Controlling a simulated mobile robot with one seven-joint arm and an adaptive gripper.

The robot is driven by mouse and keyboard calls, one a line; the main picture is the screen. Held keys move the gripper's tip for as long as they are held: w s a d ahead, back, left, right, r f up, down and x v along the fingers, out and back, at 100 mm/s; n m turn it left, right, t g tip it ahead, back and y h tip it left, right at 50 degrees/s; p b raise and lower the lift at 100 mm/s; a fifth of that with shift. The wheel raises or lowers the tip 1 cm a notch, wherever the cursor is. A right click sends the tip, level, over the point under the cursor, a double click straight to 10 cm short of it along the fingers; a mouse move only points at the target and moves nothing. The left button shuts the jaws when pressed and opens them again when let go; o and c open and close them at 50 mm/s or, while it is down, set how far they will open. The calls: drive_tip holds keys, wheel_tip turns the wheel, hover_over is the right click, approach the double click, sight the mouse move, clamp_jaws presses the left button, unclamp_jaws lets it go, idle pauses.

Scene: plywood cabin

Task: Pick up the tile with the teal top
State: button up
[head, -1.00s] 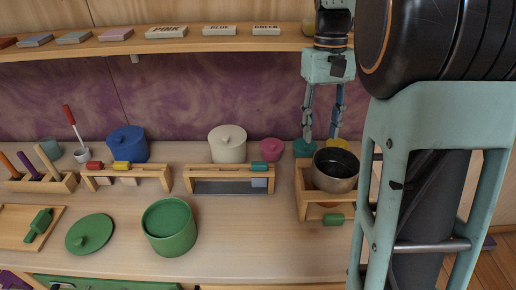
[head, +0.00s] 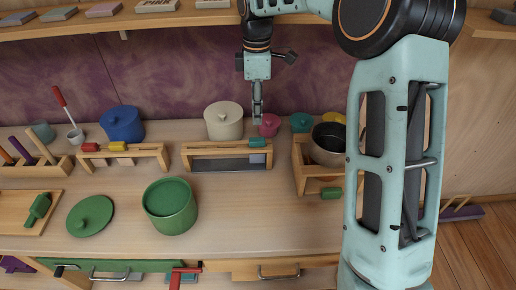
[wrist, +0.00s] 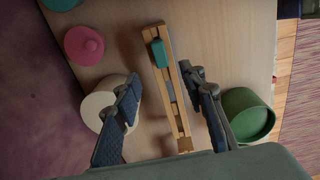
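A tile with a dull grey-teal top (head: 59,13) lies on the upper shelf, between a blue-grey tile (head: 18,18) and a pink tile (head: 103,9); it is the closest match to a teal top that I see. My gripper (head: 257,112) hangs well below and to the right of it, above the back of the bench near the cream pot (head: 223,121). In the wrist view my gripper (wrist: 162,80) is open and empty, its fingers spread either side of the wooden frame (wrist: 178,118) below.
The upper shelf edge (head: 150,23) overhangs the bench.

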sight(257, 139)
wheel_tip(257, 139, down, 10)
drive_tip(key=shift+r, duration=0.15)
idle(0.3)
clamp_jaws()
